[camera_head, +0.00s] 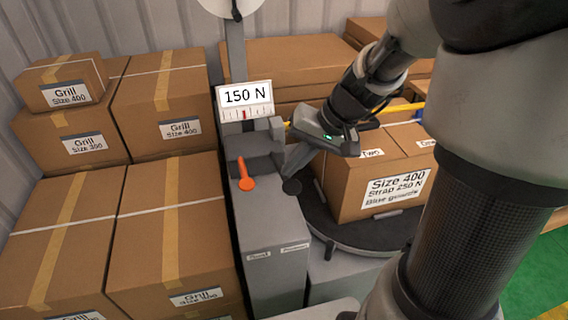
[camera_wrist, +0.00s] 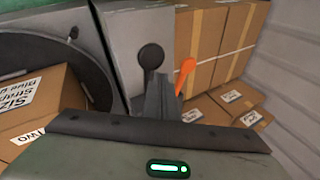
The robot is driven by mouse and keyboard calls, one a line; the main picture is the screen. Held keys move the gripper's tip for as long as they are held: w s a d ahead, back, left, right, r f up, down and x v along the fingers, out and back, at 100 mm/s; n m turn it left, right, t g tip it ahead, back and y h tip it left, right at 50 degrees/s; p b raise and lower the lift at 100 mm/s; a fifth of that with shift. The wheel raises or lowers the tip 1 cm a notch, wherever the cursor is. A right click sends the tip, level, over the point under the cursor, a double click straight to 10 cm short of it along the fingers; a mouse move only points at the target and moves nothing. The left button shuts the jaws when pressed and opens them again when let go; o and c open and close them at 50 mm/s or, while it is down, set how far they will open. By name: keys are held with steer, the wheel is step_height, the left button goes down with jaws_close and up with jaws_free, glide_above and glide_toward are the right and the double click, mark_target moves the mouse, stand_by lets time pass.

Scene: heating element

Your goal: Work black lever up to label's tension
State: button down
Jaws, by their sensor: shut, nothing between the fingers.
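The black lever's round knob (camera_head: 292,187) shows on the right side of the grey strapping machine (camera_head: 270,220). It also shows in the wrist view (camera_wrist: 151,56). My gripper (camera_head: 292,174) is shut and empty, its fingertips right at the knob; I cannot tell whether they touch it. In the wrist view the closed fingers (camera_wrist: 161,80) hide the lever's shaft. The machine's display (camera_head: 246,96) reads 150 N, with a red pointer on the scale below. The label (camera_head: 395,188) on the carton (camera_head: 345,190) reads Size 400, Strap 250 N; its last line is hard to read.
An orange lever (camera_head: 246,180) sits on the machine just left of the black knob, and also shows in the wrist view (camera_wrist: 185,72). The carton stands on a dark round turntable (camera_head: 350,238). Stacked Grill cartons (camera_head: 165,230) fill the left side. More cartons stand behind.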

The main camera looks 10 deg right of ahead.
mark_target(296, 184)
steer(key=shift+s+a+f+b, duration=0.1)
steer(key=shift+s+f+b, duration=0.25)
steer(key=shift+f+b, duration=0.45)
steer(key=shift+s+d+f+b, duration=0.1)
steer(key=shift+s+f+b, duration=0.3)
steer(key=shift+f+b, duration=0.35)
steer(key=shift+s+a+f+b, duration=0.1)
steer(key=shift+s+f+b, duration=0.25)
steer(key=shift+f+b, duration=0.4)
stand_by(1.8)
stand_by(0.6)
steer(key=shift+w+r+p, duration=0.15)
steer(key=shift+r+p, duration=0.35)
steer(key=shift+r, duration=0.05)
steer(key=shift+w+r+p, duration=0.15)
steer(key=shift+r+p, duration=0.35)
steer(key=shift+r, duration=0.05)
steer(key=shift+w+r+p, duration=0.4)
steer(key=shift+r+p, duration=0.2)
steer(key=shift+r, duration=0.2)
steer(key=shift+w+r+p, duration=0.4)
steer(key=shift+r+p, duration=0.2)
steer(key=shift+r, duration=0.25)
steer(key=shift+w+r+p, duration=0.4)
steer(key=shift+r+p, duration=0.2)
steer(key=shift+r, duration=0.2)
